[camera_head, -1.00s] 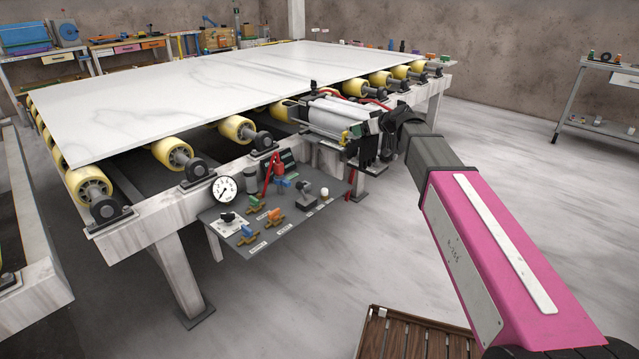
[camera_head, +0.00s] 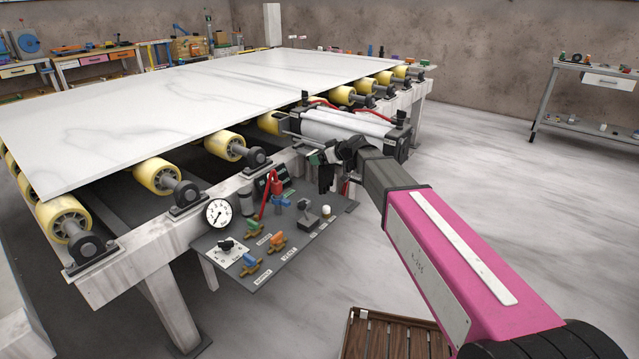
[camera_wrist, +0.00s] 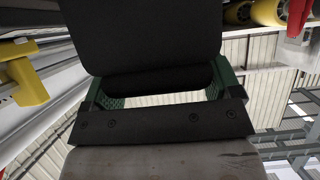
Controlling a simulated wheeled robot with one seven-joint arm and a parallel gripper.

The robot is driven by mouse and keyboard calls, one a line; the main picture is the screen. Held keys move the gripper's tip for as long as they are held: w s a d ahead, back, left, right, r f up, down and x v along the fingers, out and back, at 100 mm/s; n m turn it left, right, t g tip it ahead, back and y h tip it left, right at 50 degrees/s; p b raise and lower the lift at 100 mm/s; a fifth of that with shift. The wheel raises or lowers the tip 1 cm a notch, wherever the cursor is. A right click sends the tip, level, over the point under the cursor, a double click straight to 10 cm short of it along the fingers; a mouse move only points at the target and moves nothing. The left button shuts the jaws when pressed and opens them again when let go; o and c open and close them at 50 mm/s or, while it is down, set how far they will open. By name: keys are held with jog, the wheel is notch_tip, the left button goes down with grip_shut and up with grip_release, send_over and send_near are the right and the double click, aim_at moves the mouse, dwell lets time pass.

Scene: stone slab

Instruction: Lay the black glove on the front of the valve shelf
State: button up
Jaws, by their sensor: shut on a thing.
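The valve shelf (camera_head: 232,271) is a dark grey plate on the near side of the roller table, with a gauge, small valves and a red-handled lever on it. My gripper (camera_head: 318,158) is above the shelf's far right end, beside the white cylinders. It is shut on the black glove (camera_head: 326,178), which seems to hang just under the fingertips, small and dark in the head view. In the wrist view, dark material, seemingly the glove (camera_wrist: 150,38), fills the space by my green-sided gripper fingers (camera_wrist: 160,84). Its exact shape is unclear.
Blue-handled (camera_head: 249,261) and orange-handled (camera_head: 278,240) valves stand along the shelf's front, with pale labels at the edge. The gauge (camera_head: 217,213) and red lever (camera_head: 272,190) rise behind. A wooden slatted crate (camera_head: 395,338) is on the floor below.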

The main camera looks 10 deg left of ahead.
notch_tip(320, 180, down, 8)
dwell(0.5)
jog(key=shift+f, duration=0.15)
jog(key=o, duration=0.8)
jog(key=shift+c, duration=0.2)
jog(key=v, duration=1.2)
jog(key=s+d+f+m+g+h, duration=0.1)
jog(key=s+d+f+m+h, duration=0.3)
jog(key=d, duration=0.7)
jog(key=s+d+f+m+g+h, duration=0.2)
jog(key=s+d+f+m, duration=0.3)
jog(key=d, duration=0.7)
jog(key=s+d+f+m+g+h, duration=0.2)
jog(key=s+d+f+m+h, duration=0.2)
jog(key=s+d+f, duration=0.3)
jog(key=s+d+h, duration=0.1)
jog(key=s+d, duration=0.3)
jog(key=shift+s+d+f+h, duration=0.15)
jog(key=shift+s+d+h, duration=0.05)
jog(key=shift+s+h, duration=0.1)
